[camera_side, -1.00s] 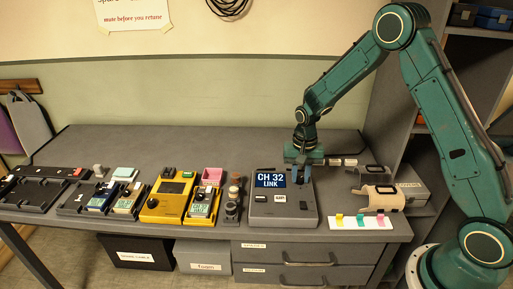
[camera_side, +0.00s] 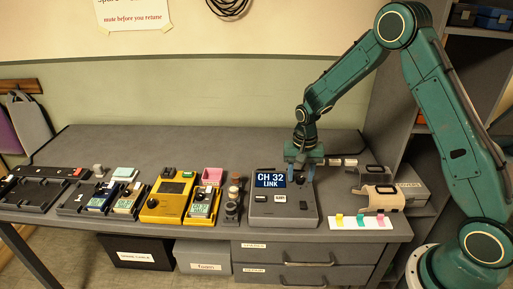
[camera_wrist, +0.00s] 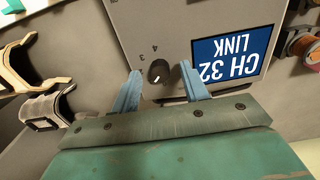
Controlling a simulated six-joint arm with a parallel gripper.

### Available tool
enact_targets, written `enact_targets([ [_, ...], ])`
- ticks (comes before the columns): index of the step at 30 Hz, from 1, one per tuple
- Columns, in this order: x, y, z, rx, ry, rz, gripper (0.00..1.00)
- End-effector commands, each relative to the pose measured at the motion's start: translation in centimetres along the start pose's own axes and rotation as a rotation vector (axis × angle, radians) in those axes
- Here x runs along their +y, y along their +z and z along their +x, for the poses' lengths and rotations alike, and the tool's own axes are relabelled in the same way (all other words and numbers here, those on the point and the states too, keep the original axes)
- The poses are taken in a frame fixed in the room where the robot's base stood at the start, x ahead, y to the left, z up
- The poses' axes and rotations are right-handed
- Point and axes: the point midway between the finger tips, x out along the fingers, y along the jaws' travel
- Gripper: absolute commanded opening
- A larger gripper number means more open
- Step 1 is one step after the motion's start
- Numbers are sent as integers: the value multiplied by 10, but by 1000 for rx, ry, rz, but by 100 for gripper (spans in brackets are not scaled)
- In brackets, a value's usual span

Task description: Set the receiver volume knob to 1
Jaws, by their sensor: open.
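The receiver (camera_side: 282,215) is a grey box on the bench with a blue screen reading "CH 32 LINK". In the wrist view its screen (camera_wrist: 230,55) appears upside down. Its dark round volume knob (camera_wrist: 158,68) has a white mark toward the lower side of the picture, with 3 and 4 printed above it. My gripper (camera_wrist: 160,70) is open, with one blue finger on each side of the knob and a gap to each.
Yellow-and-grey devices (camera_side: 165,200) stand left of the receiver, with small knobbed cylinders (camera_side: 232,200) close beside it. Brackets (camera_side: 378,197) and a white card with coloured tabs (camera_side: 361,222) lie to the right.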

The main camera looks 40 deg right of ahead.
Motion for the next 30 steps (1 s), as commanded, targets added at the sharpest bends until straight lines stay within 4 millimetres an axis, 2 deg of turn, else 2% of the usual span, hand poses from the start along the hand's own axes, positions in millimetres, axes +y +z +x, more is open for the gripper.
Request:
enact_targets([
  [8, 0, -1, -26, 4, -3, 0, 45],
  [24, 0, -1, -114, 4, -2, 1, 45],
  [30, 0, 0, -131, 3, -2, 1, 45],
])
